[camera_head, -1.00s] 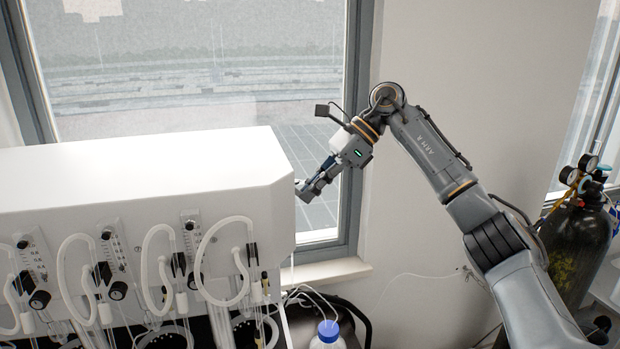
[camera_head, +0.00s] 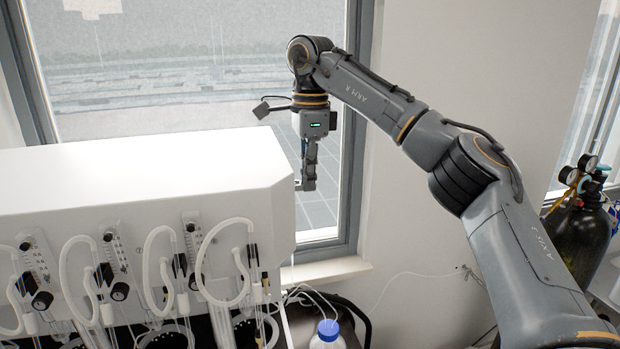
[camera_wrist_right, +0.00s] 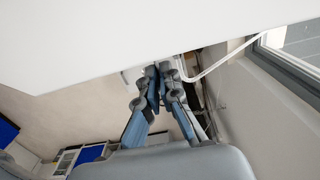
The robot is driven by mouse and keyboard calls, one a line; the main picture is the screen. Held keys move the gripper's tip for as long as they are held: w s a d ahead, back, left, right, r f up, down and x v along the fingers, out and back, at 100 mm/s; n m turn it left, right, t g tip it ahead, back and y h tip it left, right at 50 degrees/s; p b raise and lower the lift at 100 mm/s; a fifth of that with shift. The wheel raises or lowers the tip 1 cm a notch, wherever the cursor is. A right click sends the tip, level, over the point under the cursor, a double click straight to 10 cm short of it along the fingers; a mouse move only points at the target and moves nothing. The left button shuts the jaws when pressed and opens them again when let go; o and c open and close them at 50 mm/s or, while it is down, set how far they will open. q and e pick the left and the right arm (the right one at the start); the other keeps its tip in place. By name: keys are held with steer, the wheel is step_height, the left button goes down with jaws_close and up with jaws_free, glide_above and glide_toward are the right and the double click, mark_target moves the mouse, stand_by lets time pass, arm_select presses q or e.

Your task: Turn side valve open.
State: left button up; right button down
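The white distiller box (camera_head: 150,200) stands at the left, and its right side faces away from my head camera. My right gripper (camera_head: 308,184) points straight down beside that side. A small pale piece, seemingly the side valve (camera_head: 297,183), shows at its fingertips. In the right wrist view the fingers (camera_wrist_right: 160,70) are close together at the box's edge. Pale parts show on both sides of the tips, and a white tube (camera_wrist_right: 215,67) runs off to the right. The fingers appear shut on the valve, whose body they mostly hide. My left gripper is not in view.
The box front carries flow meters, black knobs and looped tubes (camera_head: 203,260). A blue-capped bottle (camera_head: 328,335) stands below its right end. A window (camera_head: 200,80) and its frame lie behind my gripper. A dark gas cylinder (camera_head: 582,235) with gauges is at the far right.

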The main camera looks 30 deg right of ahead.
stand_by(0.6)
steer(key=c, duration=1.6)
jaws_free()
steer(key=shift+a, duration=0.1)
steer(key=shift+o, duration=0.2)
steer(key=shift+r, duration=0.15)
steer(key=shift+w+a+r, duration=0.1)
steer(key=shift+r, duration=3.45)
